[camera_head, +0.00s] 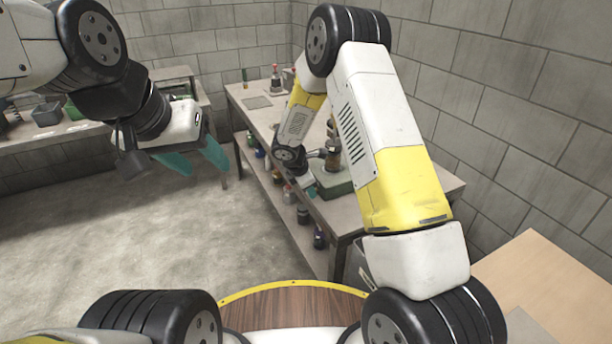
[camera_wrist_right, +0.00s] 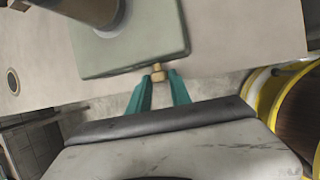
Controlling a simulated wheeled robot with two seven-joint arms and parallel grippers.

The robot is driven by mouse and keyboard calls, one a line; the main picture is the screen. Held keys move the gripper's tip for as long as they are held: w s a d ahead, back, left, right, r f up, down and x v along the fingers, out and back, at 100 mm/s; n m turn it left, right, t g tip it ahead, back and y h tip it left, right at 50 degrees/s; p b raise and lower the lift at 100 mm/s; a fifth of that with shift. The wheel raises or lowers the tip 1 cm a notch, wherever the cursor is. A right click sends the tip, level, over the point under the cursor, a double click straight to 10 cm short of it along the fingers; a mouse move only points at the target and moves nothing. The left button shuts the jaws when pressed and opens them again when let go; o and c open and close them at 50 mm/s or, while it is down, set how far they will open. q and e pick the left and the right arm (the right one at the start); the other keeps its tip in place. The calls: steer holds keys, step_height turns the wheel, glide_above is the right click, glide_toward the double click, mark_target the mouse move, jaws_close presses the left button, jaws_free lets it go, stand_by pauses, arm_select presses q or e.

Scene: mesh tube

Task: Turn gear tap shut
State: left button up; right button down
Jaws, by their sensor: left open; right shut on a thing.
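The brass tap (camera_wrist_right: 158,72) sticks out from the edge of a grey-green block (camera_wrist_right: 115,58) in the right wrist view. My right gripper (camera_wrist_right: 159,82) has its teal fingers on both sides of the tap and is shut on it. In the head view the same gripper (camera_head: 312,192) is small and partly hidden, low at the near edge of the block (camera_head: 338,187). The tap itself cannot be made out there. My left gripper (camera_head: 207,168) is open and empty above the floor at the left, with its teal fingers spread.
The block stands on a long workbench (camera_head: 425,188) with a dark upright part (camera_head: 333,150) on top. Several bottles stand on the bench's lower shelf (camera_head: 268,172). Another bench (camera_head: 45,148) with bins is at the left. The floor (camera_head: 150,240) between is clear.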

steer(key=c, duration=1.5)
jaws_free()
steer(key=shift+o, duration=0.2)
steer(key=v, duration=0.7)
steer(key=shift+r, duration=0.4)
steer(key=shift+s+a, duration=0.1)
